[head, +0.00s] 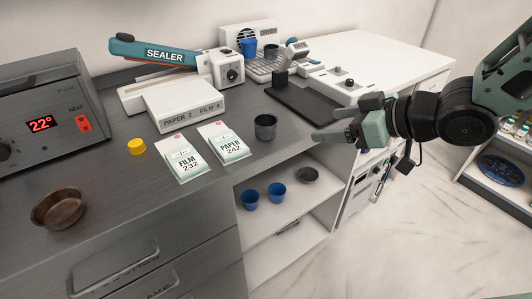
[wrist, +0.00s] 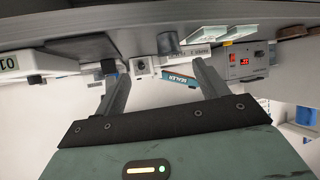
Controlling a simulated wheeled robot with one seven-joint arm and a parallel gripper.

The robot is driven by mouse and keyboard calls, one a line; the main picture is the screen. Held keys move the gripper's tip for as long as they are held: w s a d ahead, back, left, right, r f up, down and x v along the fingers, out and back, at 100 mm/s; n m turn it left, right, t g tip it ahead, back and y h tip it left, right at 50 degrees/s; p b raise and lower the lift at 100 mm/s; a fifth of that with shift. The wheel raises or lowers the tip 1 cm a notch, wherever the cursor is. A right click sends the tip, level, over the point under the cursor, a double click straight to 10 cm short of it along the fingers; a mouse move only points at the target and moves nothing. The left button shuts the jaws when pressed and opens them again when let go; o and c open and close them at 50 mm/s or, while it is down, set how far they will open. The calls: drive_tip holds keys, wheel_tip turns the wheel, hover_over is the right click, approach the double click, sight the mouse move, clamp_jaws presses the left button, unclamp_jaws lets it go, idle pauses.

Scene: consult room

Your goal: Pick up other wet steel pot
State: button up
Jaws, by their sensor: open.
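A dark steel pot (head: 265,127) stands upright on the grey counter near its front edge, right of the paper packet. In the wrist view, which is upside down, a grey pot (wrist: 168,43) shows beyond the fingers. Another dark pot (head: 271,51) stands at the back by the dryer, beside a blue cup. Which pots are wet I cannot tell. My gripper (head: 323,124) is open and empty, to the right of the front pot and apart from it. Its spread fingers also show in the wrist view (wrist: 158,76).
Film (head: 186,160) and paper (head: 224,143) packets lie left of the front pot. A sealer (head: 165,52), heater (head: 40,122), brown bowl (head: 58,208) and yellow cap (head: 137,146) share the counter. A black mat (head: 308,107) lies behind. The shelf below holds blue cups (head: 277,192) and a grey bowl (head: 307,174).

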sight(276, 125)
drive_tip(key=w+a+f, duration=0.1)
drive_tip(key=w+a, duration=0.1)
drive_tip(key=a, duration=0.1)
drive_tip(key=w+a+f+y+p, duration=0.1)
drive_tip(key=w+a+f, duration=0.1)
drive_tip(key=a, duration=0.1)
drive_tip(key=w+a+f+y+p, duration=0.1)
drive_tip(key=w+a, duration=0.1)
drive_tip(key=a, duration=0.1)
drive_tip(key=shift+f+n, duration=0.25)
drive_tip(key=shift+n, duration=0.15)
drive_tip(key=shift+p+x, duration=0.5)
drive_tip(key=shift+x, duration=2.45)
drive_tip(key=shift+c, duration=0.3)
drive_tip(key=c, duration=1)
